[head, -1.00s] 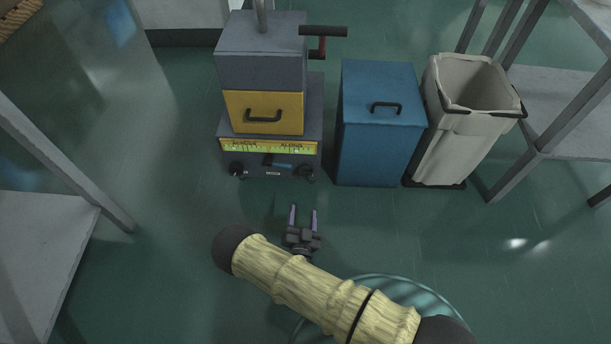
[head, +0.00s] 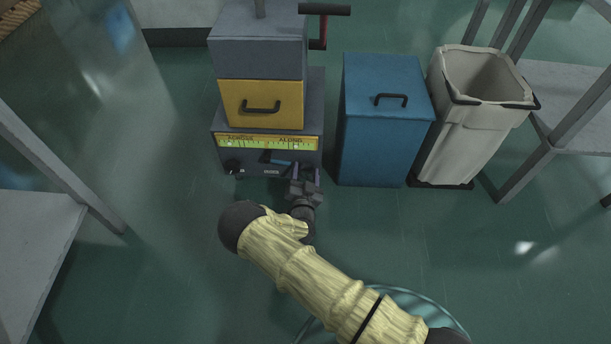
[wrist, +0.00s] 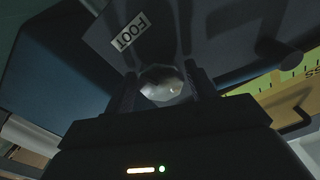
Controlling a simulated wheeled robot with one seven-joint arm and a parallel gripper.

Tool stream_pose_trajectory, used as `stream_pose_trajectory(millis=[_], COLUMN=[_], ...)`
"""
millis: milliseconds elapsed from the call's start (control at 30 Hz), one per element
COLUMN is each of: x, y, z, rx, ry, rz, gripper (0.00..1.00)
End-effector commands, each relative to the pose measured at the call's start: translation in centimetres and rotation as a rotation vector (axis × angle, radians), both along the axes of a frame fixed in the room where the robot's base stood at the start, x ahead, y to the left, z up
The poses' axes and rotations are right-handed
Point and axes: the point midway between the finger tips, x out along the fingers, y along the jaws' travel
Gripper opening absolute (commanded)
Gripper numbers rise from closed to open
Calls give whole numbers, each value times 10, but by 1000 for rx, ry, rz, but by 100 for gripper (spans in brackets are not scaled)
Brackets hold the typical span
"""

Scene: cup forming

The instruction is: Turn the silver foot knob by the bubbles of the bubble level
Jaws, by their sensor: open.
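The silver foot knob (wrist: 162,84) is in the middle of the wrist view, below a white FOOT label (wrist: 131,31). My gripper (head: 304,174) is open at the lower right front of the grey machine. Its two dark fingers stand on either side of the knob. I cannot tell whether they touch it. In the head view the gripper hides the knob. The bubble level (head: 266,142) is a yellow-green strip across the machine's front, marked ACROSS and ALONG. Its bubbles are too small to read exactly. Part of the strip shows in the wrist view (wrist: 288,82).
Above the strip is a yellow drawer front (head: 262,104) with a black handle. A dark knob (head: 232,167) and a blue-gripped lever (head: 279,162) are on the lower panel. A blue cabinet (head: 384,130) and a beige bin (head: 462,135) stand close on the right.

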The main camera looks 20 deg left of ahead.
Motion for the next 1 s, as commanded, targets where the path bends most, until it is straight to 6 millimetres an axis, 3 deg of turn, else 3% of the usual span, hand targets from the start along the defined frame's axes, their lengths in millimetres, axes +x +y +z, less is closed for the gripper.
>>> stream_pose_trajectory(millis=[267,400,433,1000], x=[1,1,1,1], y=[0,0,0,0], z=[1,1,1,2], rx=[0,0,0,-120], ry=[0,0,0,-30], rz=[0,0,0,0], gripper=[54,26,24,24])
